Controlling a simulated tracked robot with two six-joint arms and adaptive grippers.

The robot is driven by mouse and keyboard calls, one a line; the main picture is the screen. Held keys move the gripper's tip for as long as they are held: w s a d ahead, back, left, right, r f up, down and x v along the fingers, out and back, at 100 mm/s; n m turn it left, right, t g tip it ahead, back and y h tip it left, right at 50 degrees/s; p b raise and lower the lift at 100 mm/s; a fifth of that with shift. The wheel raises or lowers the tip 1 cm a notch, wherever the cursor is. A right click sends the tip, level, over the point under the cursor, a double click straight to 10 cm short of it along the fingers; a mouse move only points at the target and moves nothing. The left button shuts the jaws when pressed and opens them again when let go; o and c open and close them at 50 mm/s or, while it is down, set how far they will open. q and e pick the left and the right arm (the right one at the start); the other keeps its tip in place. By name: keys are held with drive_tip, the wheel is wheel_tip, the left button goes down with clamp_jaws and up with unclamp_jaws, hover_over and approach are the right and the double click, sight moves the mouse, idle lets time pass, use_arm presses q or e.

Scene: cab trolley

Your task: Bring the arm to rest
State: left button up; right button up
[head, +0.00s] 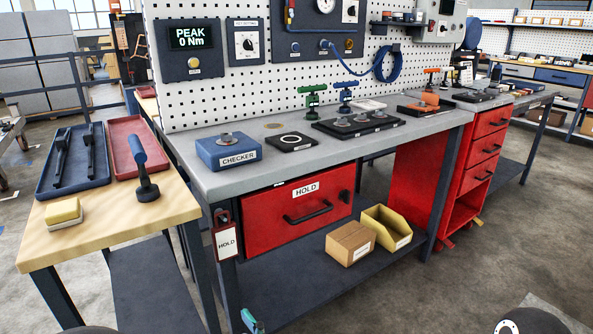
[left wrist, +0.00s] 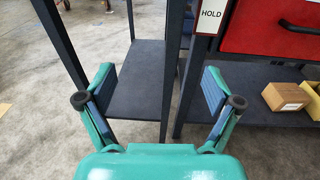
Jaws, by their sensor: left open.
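My left gripper (left wrist: 157,95) is open and empty in the left wrist view. Its two teal fingers with blue pads stand wide apart in front of the table legs and a dark lower shelf. In the head view a small teal part of a gripper (head: 251,321) shows at the bottom edge, in front of the bench's lower shelf; most of it is cut off. My right gripper is not in view. A dark rounded part at the lower right corner of the head view looks like part of my own body.
A grey workbench (head: 228,183) carries a blue checker block (head: 229,155). Its red drawer (head: 297,217) has a HOLD label, and a HOLD tag (head: 227,243) hangs beside it. A wooden side table (head: 95,222) holds trays and a blue-handled tool (head: 142,165). Floor is open at the lower right.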

use_arm(q)
drive_tip(key=s+a+f+n+g, duration=0.2)
drive_tip(key=s+a+f+g, duration=0.15)
drive_tip(key=f, duration=0.35)
drive_tip(key=s+a+f+n+g, duration=0.25)
drive_tip(key=f+g, duration=0.25)
drive_tip(key=f, duration=0.3)
drive_tip(key=s+d+f+n+g+h, duration=0.4)
drive_tip(key=s+f+n+g+h, duration=0.5)
drive_tip(key=s+f, duration=0.55)
drive_tip(key=d+f+n+h, duration=0.2)
drive_tip(key=d+n+h, duration=0.25)
drive_tip(key=n, duration=0.25)
drive_tip(key=w+a+f+n+t+h, duration=0.1)
drive_tip(key=w+f+n+t, duration=0.35)
drive_tip(key=n, duration=0.55)
wheel_tip(320, 180, up, 27)
drive_tip(key=w+p, duration=0.1)
drive_tip(key=p, duration=2.5)
drive_tip(key=shift+w+a, duration=0.25)
drive_tip(key=shift+a, duration=0.2)
drive_tip(key=shift+f, duration=0.15)
